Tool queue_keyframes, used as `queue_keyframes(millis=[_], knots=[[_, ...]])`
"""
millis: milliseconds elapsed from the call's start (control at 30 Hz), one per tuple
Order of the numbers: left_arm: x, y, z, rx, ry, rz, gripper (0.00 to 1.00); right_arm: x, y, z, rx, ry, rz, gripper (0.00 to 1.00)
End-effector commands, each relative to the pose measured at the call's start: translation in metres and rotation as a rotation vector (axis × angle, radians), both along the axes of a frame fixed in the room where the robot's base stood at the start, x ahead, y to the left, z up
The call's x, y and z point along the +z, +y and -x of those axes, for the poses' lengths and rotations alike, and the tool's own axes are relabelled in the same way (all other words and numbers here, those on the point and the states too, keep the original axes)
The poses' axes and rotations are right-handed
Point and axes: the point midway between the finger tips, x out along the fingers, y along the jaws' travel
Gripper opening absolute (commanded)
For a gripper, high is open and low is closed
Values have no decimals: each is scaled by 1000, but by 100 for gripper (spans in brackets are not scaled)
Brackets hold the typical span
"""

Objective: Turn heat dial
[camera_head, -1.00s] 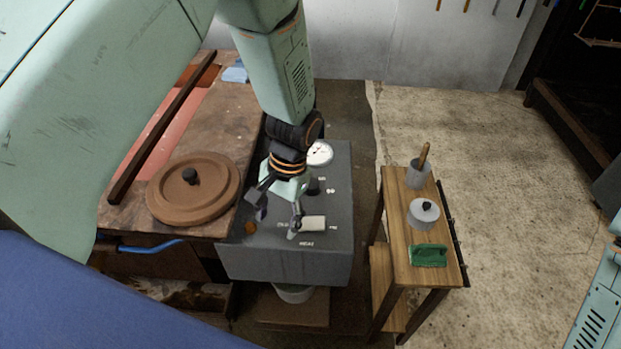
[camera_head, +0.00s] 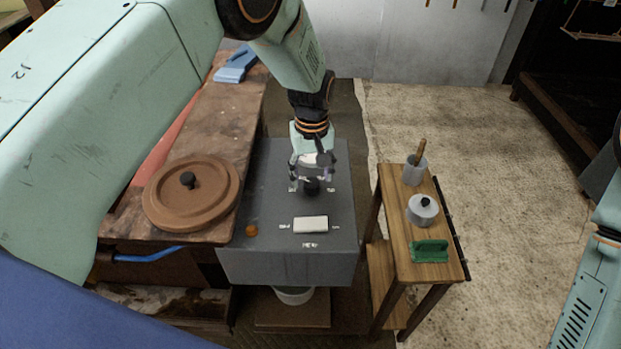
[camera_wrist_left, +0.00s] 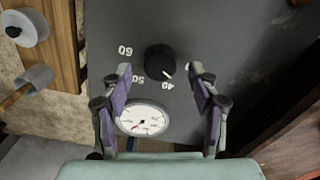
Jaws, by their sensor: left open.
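The heat dial, a round black knob (camera_wrist_left: 160,62) with a white pointer mark, sits on the grey control box (camera_head: 335,262). In the left wrist view its pointer is near the "40" label; "50" and "60" also show. In the head view the dial (camera_head: 312,187) is partly covered by my left gripper (camera_head: 312,180). That gripper is open, and in the wrist view its two fingers (camera_wrist_left: 160,92) stand on either side of the space by the dial, apart from it. A white-faced gauge (camera_wrist_left: 144,118) lies between the fingers.
A white rocker switch (camera_head: 311,225) and an orange button (camera_head: 251,230) are on the box's near part. A brown round lid (camera_head: 207,207) rests on the bench at left. A wooden stand (camera_head: 448,277) at right holds a pot (camera_head: 422,210), a cup and a green object.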

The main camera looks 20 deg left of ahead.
Motion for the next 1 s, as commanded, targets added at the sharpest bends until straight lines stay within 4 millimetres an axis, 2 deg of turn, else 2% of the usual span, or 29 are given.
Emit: queue_keyframes(millis=[167, 467, 1000], knots=[[-15, 1, 0, 0, -1, 0, 61, -1, 0, 0, 0, 0, 0, 40], [-17, 2, 0, 0, -1, 0, 61, -1, 0, 0, 0, 0, 0, 40], [-17, 2, 0, 0, -1, 0, 16, -1, 0, 0, 0, 0, 0, 40]])
